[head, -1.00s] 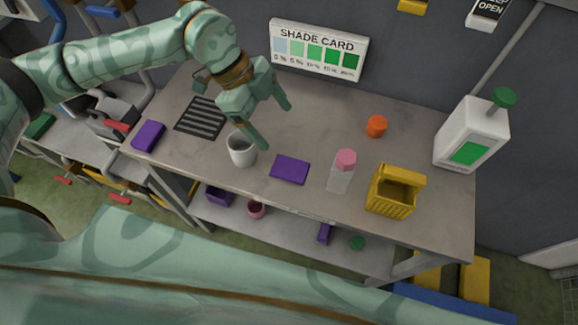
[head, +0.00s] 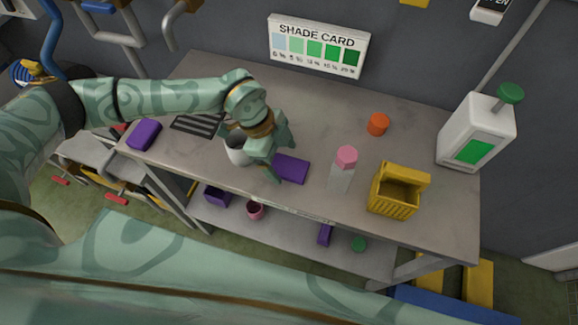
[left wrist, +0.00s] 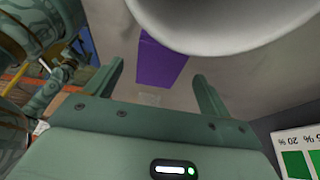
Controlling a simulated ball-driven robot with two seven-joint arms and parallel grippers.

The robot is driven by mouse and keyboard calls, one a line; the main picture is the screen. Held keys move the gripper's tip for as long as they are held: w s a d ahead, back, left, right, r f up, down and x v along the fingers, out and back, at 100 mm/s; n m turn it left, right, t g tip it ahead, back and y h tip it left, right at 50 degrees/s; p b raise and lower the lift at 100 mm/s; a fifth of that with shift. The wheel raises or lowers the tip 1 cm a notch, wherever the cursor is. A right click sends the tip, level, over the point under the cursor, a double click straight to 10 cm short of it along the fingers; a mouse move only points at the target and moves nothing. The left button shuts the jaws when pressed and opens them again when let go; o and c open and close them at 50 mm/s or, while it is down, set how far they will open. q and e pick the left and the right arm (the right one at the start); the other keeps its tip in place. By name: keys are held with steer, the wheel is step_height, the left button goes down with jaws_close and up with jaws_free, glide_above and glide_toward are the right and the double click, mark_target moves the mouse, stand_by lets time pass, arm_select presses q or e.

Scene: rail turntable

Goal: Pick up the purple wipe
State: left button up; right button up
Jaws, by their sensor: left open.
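A flat purple wipe (head: 294,168) lies on the bench to the right of the white cup (head: 236,150). My left gripper (head: 281,164) is open, low over the wipe's left end, and hides part of it. In the left wrist view the wipe (left wrist: 158,62) shows beyond and between the two open fingers (left wrist: 157,72). Nothing is held, and I cannot tell the exact height above the wipe. The cup (left wrist: 215,18) looms large at the top there. My right gripper is not in view.
A thicker purple block (head: 144,134) lies at the bench's left end near a dark slotted mat (head: 196,125). To the right stand a pink-capped bottle (head: 342,172), an orange cup (head: 377,124), a yellow basket (head: 396,194) and a white dispenser (head: 476,132).

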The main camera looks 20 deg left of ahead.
arm_select(q)
steer(key=shift+x, duration=0.8)
steer(key=c, duration=1.1)
steer(key=shift+o, duration=0.2)
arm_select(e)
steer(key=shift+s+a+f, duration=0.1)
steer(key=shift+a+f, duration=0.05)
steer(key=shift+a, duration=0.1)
arm_select(q)
steer(key=shift+r, duration=0.1)
